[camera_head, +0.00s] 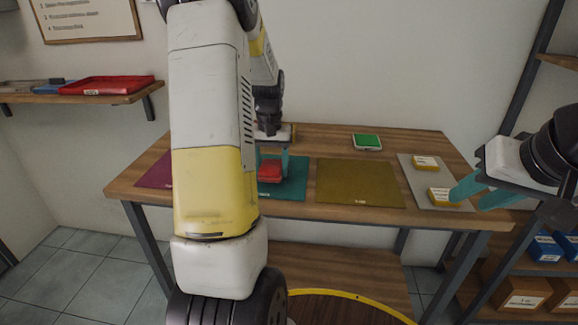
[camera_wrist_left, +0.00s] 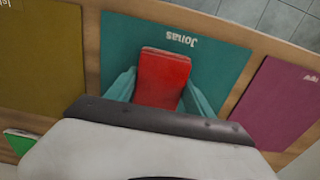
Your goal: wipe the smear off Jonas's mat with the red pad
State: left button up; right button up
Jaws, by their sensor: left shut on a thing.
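The red pad (camera_head: 270,171) is held between the teal fingers of my left gripper (camera_wrist_left: 160,92), which is shut on it. The pad also shows in the wrist view (camera_wrist_left: 162,72), over the teal mat (camera_wrist_left: 225,60) marked "Jonas". In the head view the mat (camera_head: 296,187) is partly hidden behind my left arm. Whether the pad touches the mat I cannot tell. No smear shows on the visible part of the mat. My right gripper (camera_head: 474,199) is empty, with its fingers apart, off the table's right front corner.
A magenta mat (camera_head: 155,174) lies left of Jonas's mat and an olive mat (camera_head: 361,183) right of it. A grey mat (camera_head: 408,170) farther right bears yellow blocks (camera_head: 438,194). A green pad (camera_head: 367,141) lies at the back. A wall shelf holds a red tray (camera_head: 107,84).

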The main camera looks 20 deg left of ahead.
pick_arm(q)
jog(key=shift+s+r, duration=0.15)
jog(key=shift+r, duration=2.65)
